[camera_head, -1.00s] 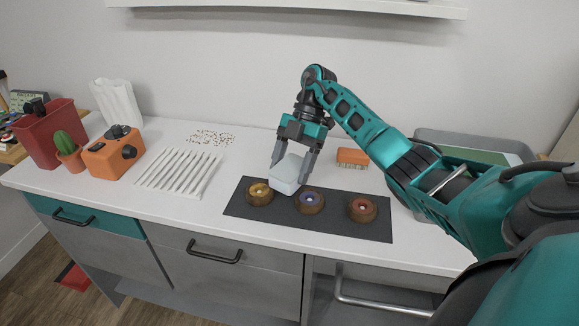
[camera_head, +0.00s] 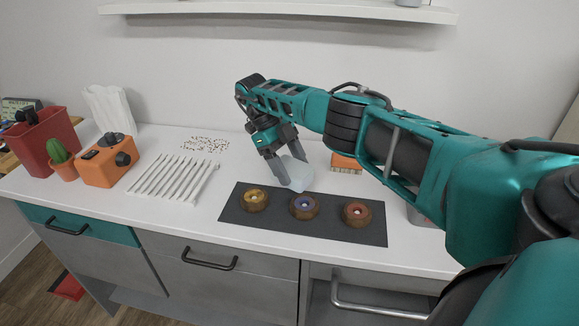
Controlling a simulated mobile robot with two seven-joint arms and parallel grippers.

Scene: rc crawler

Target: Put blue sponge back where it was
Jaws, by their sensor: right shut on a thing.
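A pale blue-white sponge block (camera_head: 298,174) is between the fingers of my right gripper (camera_head: 289,176). The gripper is shut on it, just behind the dark mat (camera_head: 236,208). The fingers cover part of the block, and I cannot tell whether it touches the counter. My left gripper does not show.
An orange brush (camera_head: 345,163) lies behind, partly hidden by my arm. A white slatted rack (camera_head: 174,178), an orange device (camera_head: 106,163) and a cactus pot (camera_head: 63,165) stand left.

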